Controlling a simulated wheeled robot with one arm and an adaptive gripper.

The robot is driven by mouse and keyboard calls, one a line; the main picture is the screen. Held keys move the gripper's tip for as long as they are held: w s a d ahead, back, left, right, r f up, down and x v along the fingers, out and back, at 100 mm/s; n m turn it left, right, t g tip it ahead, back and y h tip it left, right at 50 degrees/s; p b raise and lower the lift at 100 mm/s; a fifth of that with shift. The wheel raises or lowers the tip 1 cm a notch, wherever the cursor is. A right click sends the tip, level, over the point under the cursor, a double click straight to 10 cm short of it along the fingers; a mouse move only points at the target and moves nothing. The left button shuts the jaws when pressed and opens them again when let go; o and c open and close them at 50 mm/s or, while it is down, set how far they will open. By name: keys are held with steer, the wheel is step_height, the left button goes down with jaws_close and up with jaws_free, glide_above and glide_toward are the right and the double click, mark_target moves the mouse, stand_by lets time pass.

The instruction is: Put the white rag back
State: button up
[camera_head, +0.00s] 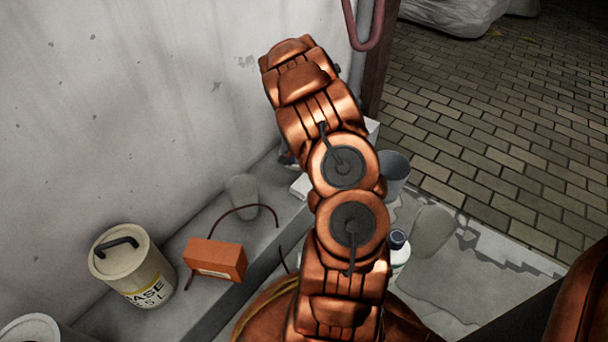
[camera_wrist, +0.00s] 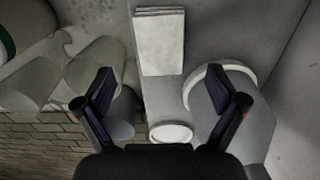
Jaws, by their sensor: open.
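A flat white rectangular thing, likely the folded white rag (camera_wrist: 160,42), lies on a grey surface at the top middle of the wrist view. Its layered edge faces up in the picture. My gripper (camera_wrist: 160,74) is open and empty, its two dark fingers spread either side of the line toward the rag's lower end. I cannot tell the height between them. In the head view a pale corner (camera_head: 301,187) shows beside my arm; I cannot tell if it is the rag. My arm hides the gripper there.
A grey bucket (camera_wrist: 247,112) stands right of the gripper and a round white thing (camera_wrist: 171,132) below it. Grey pots (camera_wrist: 95,68) stand left. In the head view, a labelled pail (camera_head: 140,270) and orange box (camera_head: 215,259) stand by the wall. Brick paving (camera_head: 490,130) is open.

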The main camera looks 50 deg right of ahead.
steer(key=s+a+r+n+g, duration=0.1)
steer(key=s+a+r+n, duration=0.25)
steer(key=a+r, duration=0.65)
steer(key=s+a+r+n, duration=0.2)
steer(key=a+r+n, duration=0.2)
steer(key=a+r, duration=0.65)
steer(key=s+a+r+n+g, duration=0.1)
steer(key=s+a+r+n, duration=0.1)
steer(key=s+a+n, duration=0.3)
steer(key=s+a+r+n+g, duration=0.1)
steer(key=s+a+r+n, duration=0.2)
steer(key=s+a, duration=0.8)
steer(key=s+n, duration=0.1)
steer(key=s, duration=0.2)
steer(key=shift+s+a+n+p, duration=0.25)
steer(key=shift+s+n+p, duration=0.05)
steer(key=shift+n+p, duration=0.05)
